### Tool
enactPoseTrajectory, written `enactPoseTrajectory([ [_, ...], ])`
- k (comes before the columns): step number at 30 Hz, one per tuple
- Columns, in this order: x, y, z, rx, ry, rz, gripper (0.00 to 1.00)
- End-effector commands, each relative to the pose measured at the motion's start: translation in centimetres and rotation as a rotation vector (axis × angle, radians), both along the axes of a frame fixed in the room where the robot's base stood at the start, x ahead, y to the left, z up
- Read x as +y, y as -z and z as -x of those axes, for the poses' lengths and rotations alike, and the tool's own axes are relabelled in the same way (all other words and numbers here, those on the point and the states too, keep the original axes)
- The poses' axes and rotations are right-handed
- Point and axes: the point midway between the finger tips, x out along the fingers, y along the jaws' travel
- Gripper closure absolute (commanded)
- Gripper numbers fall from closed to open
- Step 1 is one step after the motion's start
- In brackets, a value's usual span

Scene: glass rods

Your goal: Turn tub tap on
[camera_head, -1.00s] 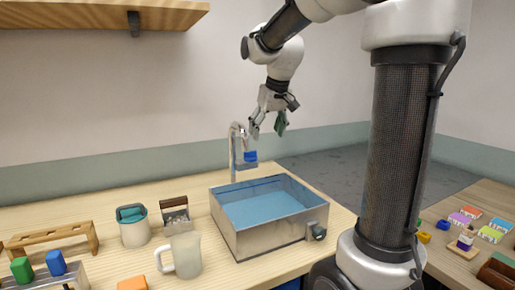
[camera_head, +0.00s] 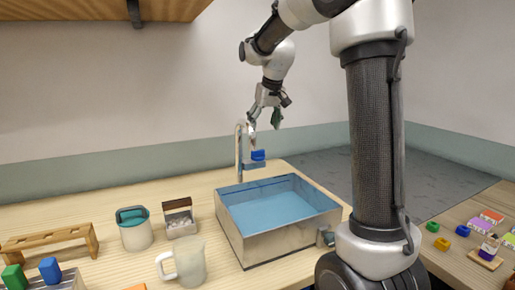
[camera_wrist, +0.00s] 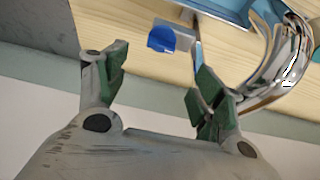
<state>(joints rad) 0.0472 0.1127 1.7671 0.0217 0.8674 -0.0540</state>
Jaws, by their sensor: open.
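The metal tub (camera_head: 277,240) stands on the wooden counter with blue water inside. Its chrome tap (camera_head: 239,150) rises at the back left corner and curves at the top; the bend also shows large at the right of the wrist view (camera_wrist: 285,65). A blue tap handle (camera_head: 258,155) sits beside the tap stem on a pale plate, and shows in the wrist view (camera_wrist: 161,39). My gripper (camera_head: 264,121) is open and empty, above the handle in the head view. In the wrist view its green-padded fingers (camera_wrist: 160,82) are spread, with the handle beyond them, apart from both.
A frosted mug (camera_head: 188,263), a teal-topped jar (camera_head: 136,232), a small metal box (camera_head: 180,220) and a wooden rack (camera_head: 48,243) stand left of the tub. A shelf (camera_head: 100,10) overhangs at upper left. A side table (camera_head: 470,225) holds coloured blocks.

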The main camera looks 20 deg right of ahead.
Motion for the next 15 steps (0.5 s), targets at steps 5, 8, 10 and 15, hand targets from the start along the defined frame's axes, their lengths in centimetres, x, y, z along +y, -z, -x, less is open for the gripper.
enactPoseTrajectory([
  [5,0.0,3.2,-1.2,0.007,0.0,0.0,0.32],
  [8,0.0,5.3,-2.0,0.007,0.0,0.0,0.32],
  [10,0.0,6.6,-2.5,0.007,0.0,0.0,0.32],
  [15,0.0,9.1,-3.6,0.005,0.0,0.0,0.32],
])
